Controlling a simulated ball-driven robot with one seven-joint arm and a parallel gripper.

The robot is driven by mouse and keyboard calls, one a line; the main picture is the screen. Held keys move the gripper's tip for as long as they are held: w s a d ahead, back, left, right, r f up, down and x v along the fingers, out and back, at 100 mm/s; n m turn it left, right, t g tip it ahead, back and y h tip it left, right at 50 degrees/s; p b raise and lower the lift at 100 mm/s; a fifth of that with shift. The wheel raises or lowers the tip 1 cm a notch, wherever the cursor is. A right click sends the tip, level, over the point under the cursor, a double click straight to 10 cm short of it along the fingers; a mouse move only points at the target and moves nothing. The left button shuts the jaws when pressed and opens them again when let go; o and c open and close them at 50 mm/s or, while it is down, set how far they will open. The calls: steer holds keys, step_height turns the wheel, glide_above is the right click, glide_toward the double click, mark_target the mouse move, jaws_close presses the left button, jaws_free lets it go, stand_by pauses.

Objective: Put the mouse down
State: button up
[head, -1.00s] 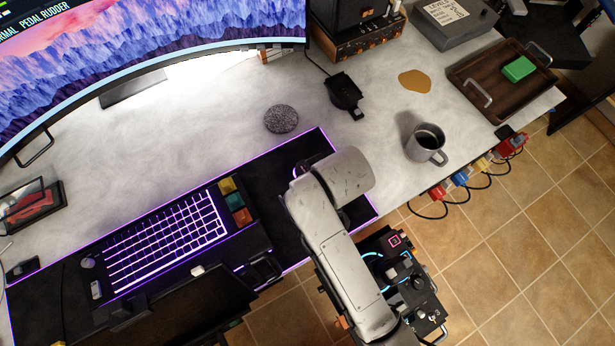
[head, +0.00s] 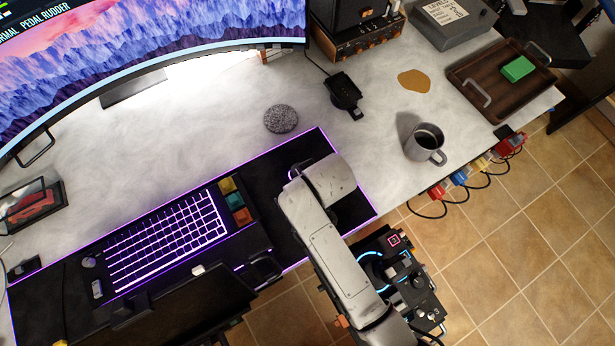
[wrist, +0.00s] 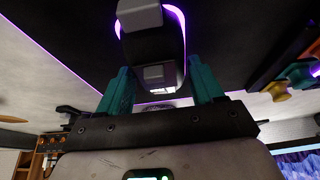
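The mouse (wrist: 155,45) is dark with grey parts and a purple glowing edge, in the upper middle of the wrist view. My gripper (wrist: 162,80) has two teal fingers, one along each side of the mouse, and looks shut on it. Black mat surface shows behind the mouse; whether the mouse touches it I cannot tell. In the head view my arm hides the gripper and most of the mouse over the right end of the black desk mat (head: 278,192), which has a glowing purple edge. A small purple glow shows at the arm's left side.
A keyboard (head: 165,245) with coloured keys at its right lies left of my arm. A grey mug (head: 424,143), a round dark coaster (head: 281,119) and a black stand (head: 343,92) are beyond the mat. A wooden tray (head: 478,97) is far right.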

steer(key=o, duration=0.4)
steer(key=shift+o, duration=0.2)
steer(key=shift+r, duration=0.1)
steer(key=v, duration=1.2)
steer(key=shift+a+r, duration=0.1)
